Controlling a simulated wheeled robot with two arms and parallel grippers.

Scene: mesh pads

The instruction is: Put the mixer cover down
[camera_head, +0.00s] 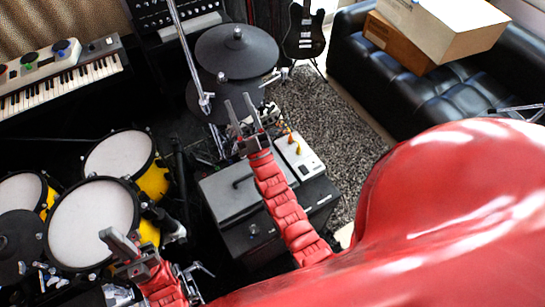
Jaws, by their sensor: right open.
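A grey flat-topped box with a dark handle (232,188) stands low in the middle of the view; it may be the mixer cover, but I cannot tell for sure. I see no cover in either gripper.
Drums (92,222) fill the lower left, and cymbal pads (237,52) stand beyond my right gripper. A keyboard (62,82) is at upper left. A guitar (304,35) stands at the back. A black sofa (470,85) holds boxes. The grey rug (335,120) has free room.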

